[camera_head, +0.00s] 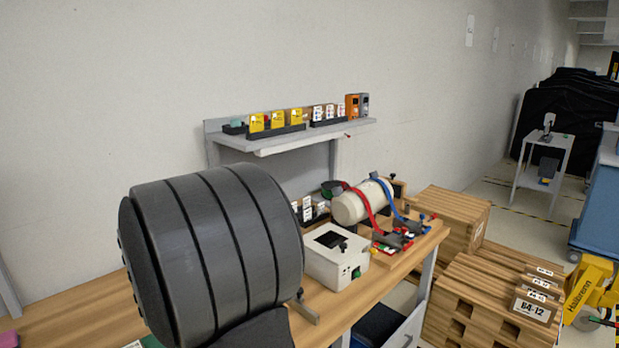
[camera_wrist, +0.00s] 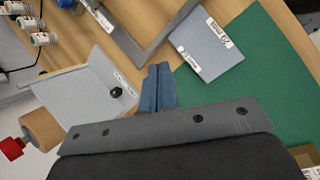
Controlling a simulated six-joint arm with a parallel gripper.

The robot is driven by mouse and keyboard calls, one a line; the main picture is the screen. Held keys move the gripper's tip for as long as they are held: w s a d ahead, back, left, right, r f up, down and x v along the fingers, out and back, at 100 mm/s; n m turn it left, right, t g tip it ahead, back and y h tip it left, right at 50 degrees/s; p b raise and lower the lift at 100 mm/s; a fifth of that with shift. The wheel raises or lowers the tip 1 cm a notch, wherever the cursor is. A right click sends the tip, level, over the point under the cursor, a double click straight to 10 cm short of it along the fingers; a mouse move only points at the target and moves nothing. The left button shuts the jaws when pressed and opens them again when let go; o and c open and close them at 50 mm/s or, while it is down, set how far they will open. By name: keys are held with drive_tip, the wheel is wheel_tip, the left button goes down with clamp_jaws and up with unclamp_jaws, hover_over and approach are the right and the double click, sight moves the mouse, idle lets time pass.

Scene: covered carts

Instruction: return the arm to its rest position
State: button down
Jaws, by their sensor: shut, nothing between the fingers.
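My gripper (camera_wrist: 158,86) shows in the wrist view as two blue-grey fingers pressed together, with nothing between them. It is above the wooden bench, just left of a green mat (camera_wrist: 265,80) and below a grey labelled box or plate (camera_wrist: 206,50). A large dark grey part of my own arm (camera_head: 215,255) fills the lower left of the head view and covers part of the bench. My gripper cannot be made out in the head view.
The bench (camera_head: 75,318) carries a white box (camera_head: 335,262) and a cream cylinder (camera_head: 352,207) with straps. A shelf (camera_head: 290,141) stands behind. Wooden crates (camera_head: 487,305) stand at right. A grey panel with a black knob (camera_wrist: 85,92) is left of my gripper in the wrist view.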

drive_tip(key=s+d+n+t+y, duration=0.2)
drive_tip(key=s+d+n+t, duration=0.1)
drive_tip(key=s+n, duration=0.4)
drive_tip(key=shift+d+f+n, duration=0.15)
drive_tip(key=shift+d+n, duration=0.2)
drive_tip(key=shift+n, duration=0.45)
